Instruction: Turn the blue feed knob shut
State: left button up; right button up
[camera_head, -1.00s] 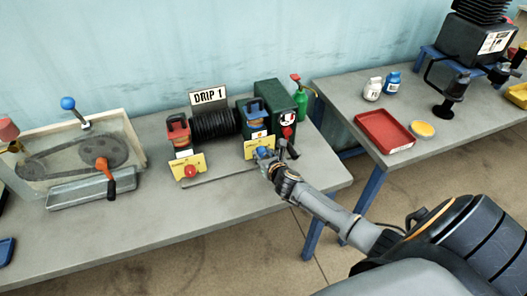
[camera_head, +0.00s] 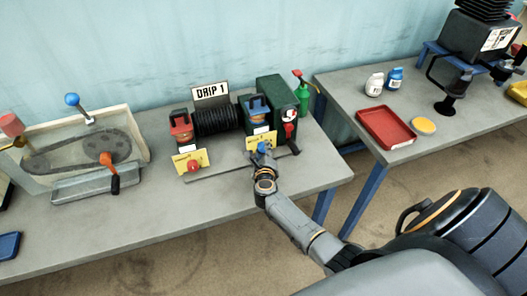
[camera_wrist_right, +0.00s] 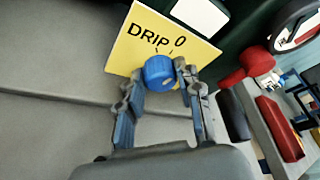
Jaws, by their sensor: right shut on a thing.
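The blue feed knob (camera_wrist_right: 159,72) sits on a yellow plate (camera_wrist_right: 137,32) marked "DRIP 0" in the right wrist view. In the head view the knob (camera_head: 262,147) is small, at the front of the right-hand feeder on the left table. My right gripper (camera_wrist_right: 163,88) has its fingers on either side of the knob and is shut on it. In the head view my right gripper (camera_head: 263,158) reaches the knob from the front and partly covers its plate. The knob's pointer position cannot be made out. My left gripper is not in view.
A red knob (camera_head: 193,166) on another yellow plate is to the left. A green box (camera_head: 277,95) with a dial stands behind the blue knob. A dark lever (camera_head: 293,147) is close to its right. The table front (camera_head: 225,200) is clear.

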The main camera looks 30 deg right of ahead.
jog(key=shift+n, duration=0.5)
jog(key=shift+h, duration=0.3)
jog(key=o, duration=1.2)
jog(key=shift+c, duration=0.2)
jog(key=shift+a+f, duration=0.1)
jog(key=shift+s+a, duration=0.1)
jog(key=shift+s, duration=0.15)
jog(key=v, duration=0.7)
jog(key=shift+s, duration=0.1)
jog(key=shift+s+a, duration=0.1)
jog(key=shift+a, duration=0.05)
